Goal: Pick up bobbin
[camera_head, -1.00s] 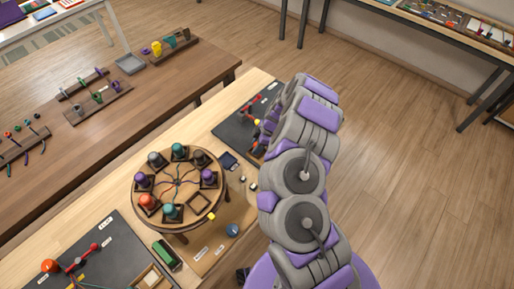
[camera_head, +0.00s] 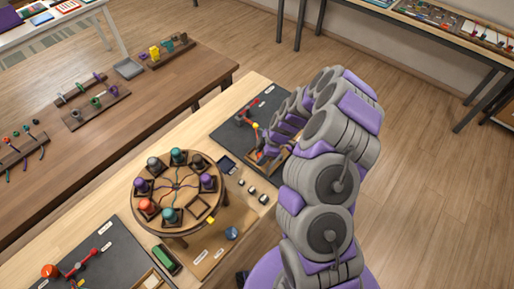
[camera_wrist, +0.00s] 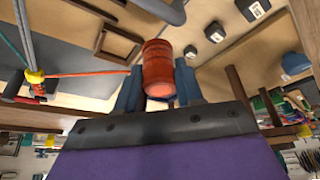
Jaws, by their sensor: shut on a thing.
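An orange-red bobbin (camera_wrist: 158,68) stands between the blue-grey fingers of my gripper (camera_wrist: 158,88) in the wrist view. The fingers are shut on it from both sides, and its lower end shows between them. In the head view my gripper (camera_head: 268,154) is low over the right part of the bench, by the dark mat; the held bobbin is hard to make out there. The round braiding stand (camera_head: 177,226) carries several bobbins in square holders, with cords meeting at its middle. One square holder (camera_head: 198,206) at its front right is empty.
A dark mat (camera_head: 232,132) with a red-armed device lies behind my gripper. A second dark mat (camera_head: 108,262) is at front left. A brown table (camera_head: 150,105) stands behind.

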